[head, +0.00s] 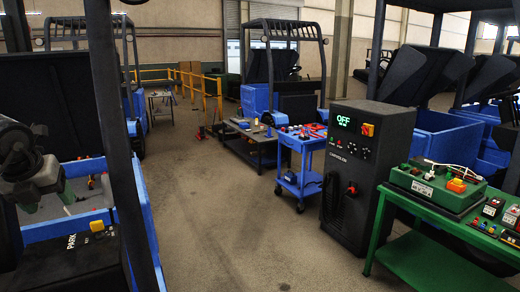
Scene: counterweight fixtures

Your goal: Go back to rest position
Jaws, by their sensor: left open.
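My left gripper (62,196) is at the lower left, at the end of my grey and black arm, over the blue-sided body of the nearest forklift (147,225). It is open, and I see nothing held in it. Its fingertips are small and partly lost against the forklift's dark interior. My right gripper is not in view.
A dark charger cabinet (367,165) showing "OFF" stands at the right, beside a green table (440,262) with a green device (437,184). A blue tool cart (300,160) and another forklift (256,97) stand farther back. The middle concrete floor (225,225) is clear.

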